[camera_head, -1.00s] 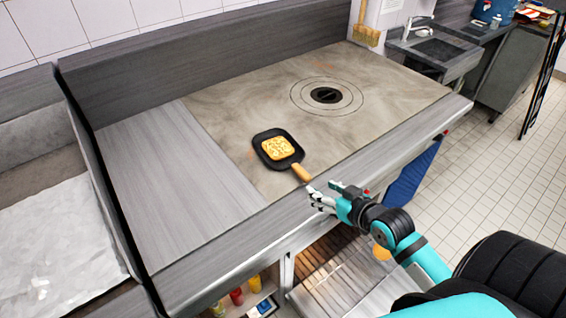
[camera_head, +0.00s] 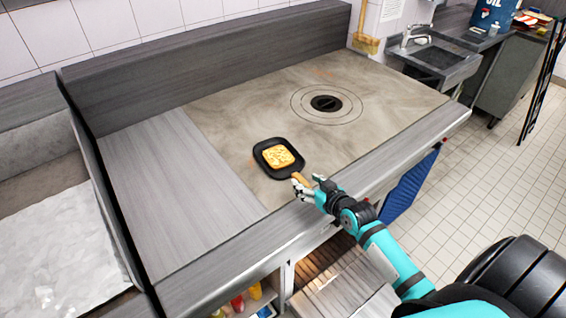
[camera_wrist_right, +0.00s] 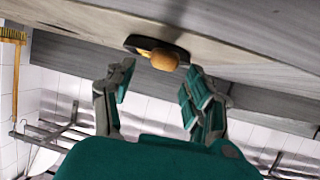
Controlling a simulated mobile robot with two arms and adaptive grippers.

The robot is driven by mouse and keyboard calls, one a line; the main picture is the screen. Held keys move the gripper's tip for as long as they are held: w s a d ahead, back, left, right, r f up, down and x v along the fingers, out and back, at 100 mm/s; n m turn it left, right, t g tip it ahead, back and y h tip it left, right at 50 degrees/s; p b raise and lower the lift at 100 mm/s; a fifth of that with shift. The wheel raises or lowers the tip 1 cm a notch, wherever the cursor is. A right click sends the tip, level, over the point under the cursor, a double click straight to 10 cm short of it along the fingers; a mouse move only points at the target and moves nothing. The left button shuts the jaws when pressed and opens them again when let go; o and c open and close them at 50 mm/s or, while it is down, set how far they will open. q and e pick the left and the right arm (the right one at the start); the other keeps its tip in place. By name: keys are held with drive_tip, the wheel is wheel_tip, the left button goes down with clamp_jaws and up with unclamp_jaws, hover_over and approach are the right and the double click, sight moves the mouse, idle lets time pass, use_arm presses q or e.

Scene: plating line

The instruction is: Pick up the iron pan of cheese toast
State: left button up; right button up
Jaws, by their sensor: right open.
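The black square iron pan (camera_head: 261,163) lies on the stove's flat top, with yellow cheese toast (camera_head: 279,156) in it. Its wooden handle (camera_head: 300,178) points towards the front edge and my right gripper. My right gripper (camera_head: 306,187) is open at the handle's end, and its fingers partly hide the handle. In the right wrist view, the pan (camera_wrist_right: 136,43) and the round end of its handle (camera_wrist_right: 164,60) show beyond and between the spread fingers (camera_wrist_right: 158,88). I cannot tell whether a finger touches the handle. My left gripper is not in view.
The stove top (camera_head: 225,115) has a round burner plate (camera_head: 326,103) behind the pan. A grey counter (camera_head: 165,190) adjoins on the left, mostly clear. A raised back wall runs behind. A sink (camera_head: 440,58) stands at the back right. Bottles (camera_head: 237,302) sit on a shelf below.

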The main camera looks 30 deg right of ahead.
sight(301, 179)
drive_tip(key=p+x, duration=0.1)
drive_tip(key=x, duration=0.4)
drive_tip(key=shift+f, duration=0.15)
drive_tip(key=shift+s, duration=0.1)
drive_tip(key=shift+c, duration=1.3)
clamp_jaws()
drive_tip(key=shift+d+r, duration=0.1)
drive_tip(key=shift+r, duration=0.15)
